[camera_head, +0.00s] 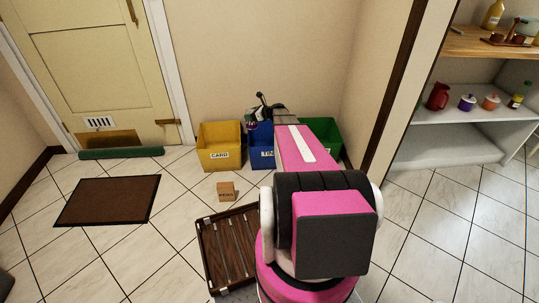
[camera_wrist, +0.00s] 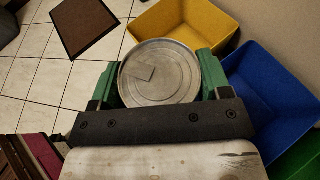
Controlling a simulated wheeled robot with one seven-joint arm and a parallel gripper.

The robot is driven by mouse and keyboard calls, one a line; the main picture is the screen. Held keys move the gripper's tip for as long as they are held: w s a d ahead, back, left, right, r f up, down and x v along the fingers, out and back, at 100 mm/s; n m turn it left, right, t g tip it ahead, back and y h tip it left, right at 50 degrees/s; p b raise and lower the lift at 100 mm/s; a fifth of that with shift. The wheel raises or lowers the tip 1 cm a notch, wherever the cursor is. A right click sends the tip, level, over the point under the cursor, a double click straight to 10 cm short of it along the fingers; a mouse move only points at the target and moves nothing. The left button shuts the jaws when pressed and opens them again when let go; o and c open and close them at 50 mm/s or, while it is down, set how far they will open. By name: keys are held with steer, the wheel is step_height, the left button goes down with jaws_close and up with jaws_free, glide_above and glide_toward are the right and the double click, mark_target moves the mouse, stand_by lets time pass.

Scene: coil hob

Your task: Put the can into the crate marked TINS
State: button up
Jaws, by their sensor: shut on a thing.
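The can (camera_wrist: 160,72), with a round silver lid, is in my gripper in the wrist view. The green fingers of my gripper (camera_wrist: 159,80) are shut on its two sides. The blue crate (camera_head: 262,157) stands against the back wall, its label partly hidden by my arm and showing "TIN". It also shows empty in the wrist view (camera_wrist: 268,85), to the right of the can. In the head view my gripper (camera_head: 257,113) is at the blue crate's upper left, with the can hard to make out there.
A yellow crate (camera_head: 219,153) marked CARD stands left of the blue one. A green crate (camera_head: 327,134) is partly behind my arm on the right. A small brown box (camera_head: 226,191) and a slatted wooden tray (camera_head: 207,254) lie on the floor. Shelves (camera_head: 452,134) are at right.

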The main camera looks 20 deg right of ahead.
steer(key=w+d+f+m+h, duration=0.1)
steer(key=w+d+f, duration=0.35)
steer(key=f, duration=0.25)
steer(key=w+d+f+t, duration=0.1)
steer(key=w+d+f, duration=0.3)
steer(key=w+f, duration=0.25)
steer(key=w+d+f+m+h, duration=0.1)
steer(key=w+d+f, duration=0.3)
steer(key=f, duration=0.4)
step_height(320, 180, down, 10)
steer(key=shift+w+f, duration=0.1)
steer(key=shift+f, duration=0.5)
steer(key=o, duration=0.9)
steer(key=r+v, duration=0.1)
steer(key=v, duration=0.7)
steer(key=shift+w, duration=0.2)
